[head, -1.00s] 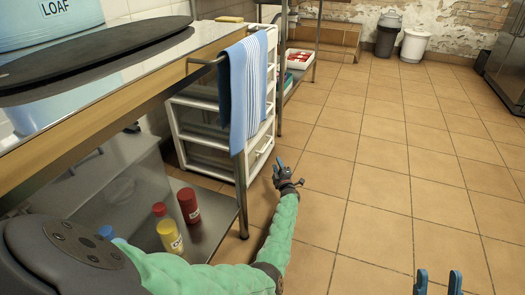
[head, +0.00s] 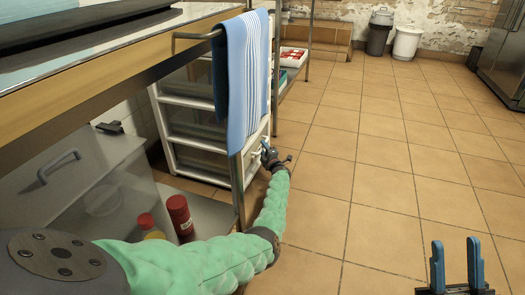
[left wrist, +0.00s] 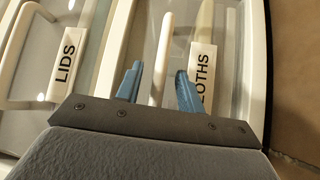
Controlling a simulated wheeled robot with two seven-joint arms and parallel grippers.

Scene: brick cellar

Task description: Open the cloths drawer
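The white drawer unit (head: 195,132) stands under the table end, partly hidden by a hanging cloth. In the left wrist view, the cloths drawer's label (left wrist: 203,72) is partly covered by a finger, and its white bar handle (left wrist: 161,55) stands beside the label. My left gripper (head: 266,149) is low at the unit's front. In the left wrist view its blue fingers (left wrist: 158,86) are open on either side of the handle, with gaps visible. The cloths drawer looks shut. My right gripper (head: 456,264) is open and empty above the floor at lower right.
The lids drawer's label (left wrist: 65,64) shows beside the cloths drawer in the wrist view. A blue striped towel (head: 246,75) hangs from the table rail. A table leg (head: 238,185) stands near my left arm. The tiled floor (head: 400,165) to the right is clear.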

